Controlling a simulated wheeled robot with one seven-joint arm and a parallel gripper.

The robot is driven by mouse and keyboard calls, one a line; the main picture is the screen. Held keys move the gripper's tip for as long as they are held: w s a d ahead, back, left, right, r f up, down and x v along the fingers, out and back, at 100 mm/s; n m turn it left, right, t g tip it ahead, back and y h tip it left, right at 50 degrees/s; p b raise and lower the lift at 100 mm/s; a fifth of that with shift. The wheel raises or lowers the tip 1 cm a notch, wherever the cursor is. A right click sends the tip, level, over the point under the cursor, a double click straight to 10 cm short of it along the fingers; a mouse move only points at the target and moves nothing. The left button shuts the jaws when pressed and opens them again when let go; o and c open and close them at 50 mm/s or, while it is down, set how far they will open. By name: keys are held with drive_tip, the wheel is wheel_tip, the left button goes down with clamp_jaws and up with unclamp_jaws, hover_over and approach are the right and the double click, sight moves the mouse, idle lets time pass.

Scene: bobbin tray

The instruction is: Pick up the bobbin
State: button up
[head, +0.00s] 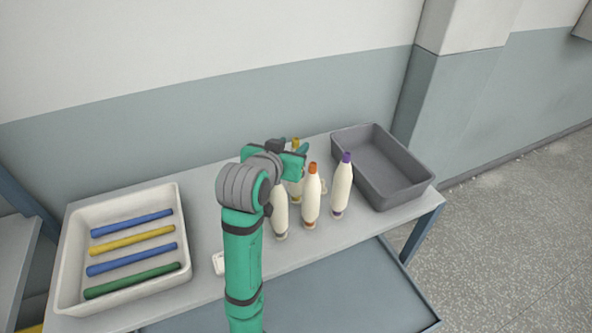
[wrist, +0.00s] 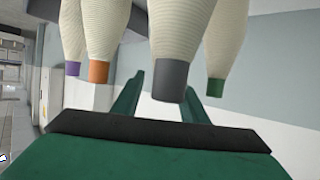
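Several cream, cone-shaped bobbins stand upright on the table: one with a purple cap (head: 343,190), one with an orange cap (head: 311,205), one with a yellow cap (head: 296,189), and a front-left one (head: 280,216) whose top is hidden by my gripper. My gripper (head: 302,160) is at cap height above the group. The wrist view appears upside down; in it a grey-capped bobbin (wrist: 171,80) is between my open fingers in the picture, apparently untouched. Purple (wrist: 73,68), orange (wrist: 98,71) and green (wrist: 215,86) caps are around it.
A grey empty bin (head: 420,188) stands at the table's right end. A white tray (head: 67,275) with blue, yellow and green rods is at the left. A small white object (head: 218,263) lies near my arm.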

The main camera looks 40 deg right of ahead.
sight(295, 145)
drive_tip(key=x, duration=0.2)
drive_tip(key=shift+w+d, duration=0.2)
drive_tip(key=shift+d, duration=0.1)
drive_tip(key=shift+w+d+f, duration=0.1)
drive_tip(key=shift+w+f, duration=0.1)
drive_tip(key=shift+w, duration=0.05)
drive_tip(key=shift+s+d, duration=0.1)
drive_tip(key=c, duration=0.8)
drive_tip(key=shift+s+d, duration=0.1)
drive_tip(key=shift+d, duration=0.05)
clamp_jaws()
drive_tip(key=shift+r, duration=0.1)
